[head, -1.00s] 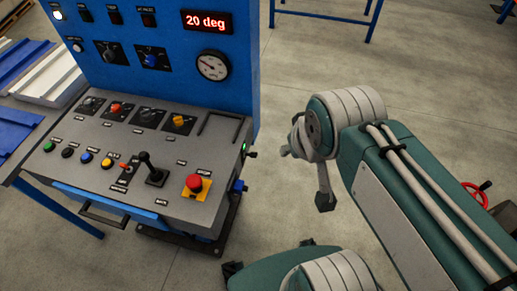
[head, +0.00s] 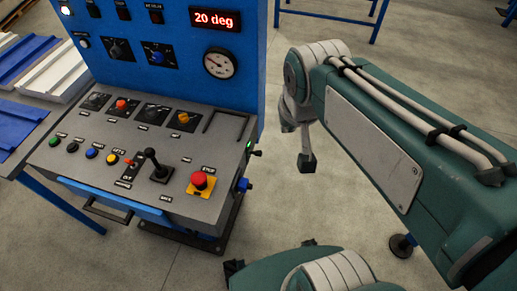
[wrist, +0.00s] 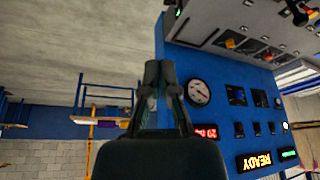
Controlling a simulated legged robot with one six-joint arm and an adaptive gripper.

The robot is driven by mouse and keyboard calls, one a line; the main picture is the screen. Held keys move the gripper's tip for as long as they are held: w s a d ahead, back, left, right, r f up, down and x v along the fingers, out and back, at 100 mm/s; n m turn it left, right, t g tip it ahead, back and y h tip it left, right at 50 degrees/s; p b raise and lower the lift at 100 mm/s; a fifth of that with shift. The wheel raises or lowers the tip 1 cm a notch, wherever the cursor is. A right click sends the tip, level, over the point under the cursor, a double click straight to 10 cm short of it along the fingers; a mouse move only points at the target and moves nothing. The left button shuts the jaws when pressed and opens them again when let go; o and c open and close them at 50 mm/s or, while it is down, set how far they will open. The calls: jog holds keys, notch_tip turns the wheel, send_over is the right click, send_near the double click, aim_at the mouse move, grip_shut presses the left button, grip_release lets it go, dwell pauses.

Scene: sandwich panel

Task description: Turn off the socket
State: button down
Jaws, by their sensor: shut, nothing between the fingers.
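The control panel has a grey sloped console (head: 130,160) and a blue upright back (head: 170,70). On the console's right side sits a blue fitting (head: 243,184) that looks like the socket. Above it is a small dark knob or lever (head: 255,153) beside a green light. My gripper (wrist: 160,68) is shut and empty in the wrist view, with the panel to its right. In the head view my gripper (head: 306,162) is partly hidden by my arm and hangs right of the console, apart from it. The socket does not show clearly in the wrist view.
The console carries a red stop button (head: 200,180), a black joystick (head: 157,166) and several coloured buttons. A display (head: 214,19) reads "20 deg" above a round gauge (head: 220,64). Clear floor lies right of the panel. Blue frames stand behind.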

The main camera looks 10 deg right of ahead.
jog(key=w+f+m+g, duration=0.1)
jog(key=w+f+g, duration=0.1)
jog(key=w, duration=0.5)
jog(key=m+g+h, duration=0.1)
jog(key=m+g, duration=0.1)
jog(key=m, duration=0.1)
send_over(259, 152)
jog(key=s+a, duration=0.2)
notch_tip(259, 152, down, 11)
jog(key=w+a+f+g, duration=0.1)
jog(key=w+f, duration=0.2)
jog(key=f, duration=0.5)
jog(key=shift+w+m+g+h, duration=0.3)
jog(key=shift+m+h, duration=0.1)
jog(key=shift+f, duration=0.1)
jog(key=x, duration=1.4)
jog(key=shift+d, duration=0.1)
